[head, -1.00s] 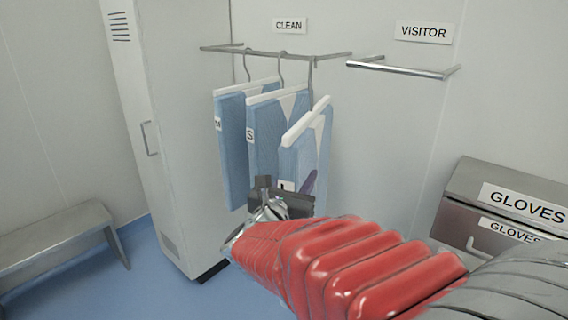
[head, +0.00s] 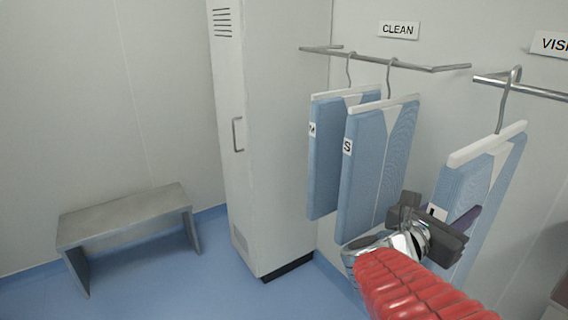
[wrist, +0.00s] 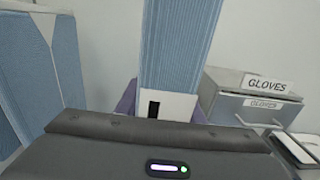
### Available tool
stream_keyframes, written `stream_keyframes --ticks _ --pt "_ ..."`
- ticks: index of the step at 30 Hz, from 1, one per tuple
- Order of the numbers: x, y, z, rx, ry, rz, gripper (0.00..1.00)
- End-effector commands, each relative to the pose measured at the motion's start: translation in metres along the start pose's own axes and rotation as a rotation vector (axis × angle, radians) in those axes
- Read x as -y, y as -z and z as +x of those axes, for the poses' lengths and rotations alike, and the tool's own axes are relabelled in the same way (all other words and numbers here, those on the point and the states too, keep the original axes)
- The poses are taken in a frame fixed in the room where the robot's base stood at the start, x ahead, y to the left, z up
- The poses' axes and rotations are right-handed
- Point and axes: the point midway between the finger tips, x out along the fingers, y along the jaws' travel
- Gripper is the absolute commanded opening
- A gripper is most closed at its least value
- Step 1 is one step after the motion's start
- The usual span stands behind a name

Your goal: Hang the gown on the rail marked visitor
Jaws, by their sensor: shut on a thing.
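The light blue gown (head: 482,185) with an L tag hangs upright from a white hanger in the head view. Its hook (head: 513,78) is at the visitor rail (head: 540,91) and looks looped over its left end; I cannot tell if the rail bears it. My gripper (head: 458,220) is shut on the gown's near edge by the tag. In the wrist view the gown (wrist: 180,45) stands between my purple fingers (wrist: 165,106). The VISITOR sign (head: 553,44) is cut off by the frame's right edge.
Two gowns, M (head: 330,160) and S (head: 375,175), hang on the clean rail (head: 400,63) to the left. A tall locker (head: 265,130) and a bench (head: 125,215) stand further left. A gloves box (wrist: 255,95) is at right in the wrist view.

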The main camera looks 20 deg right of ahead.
Motion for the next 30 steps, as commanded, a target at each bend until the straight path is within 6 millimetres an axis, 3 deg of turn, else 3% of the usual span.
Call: stream_keyframes --ticks 11,30 --pt "-0.001 -0.001 0.007 0.005 -0.001 0.001 0.00" --pt "-0.001 -0.001 0.041 0.006 -0.005 0.000 0.00"
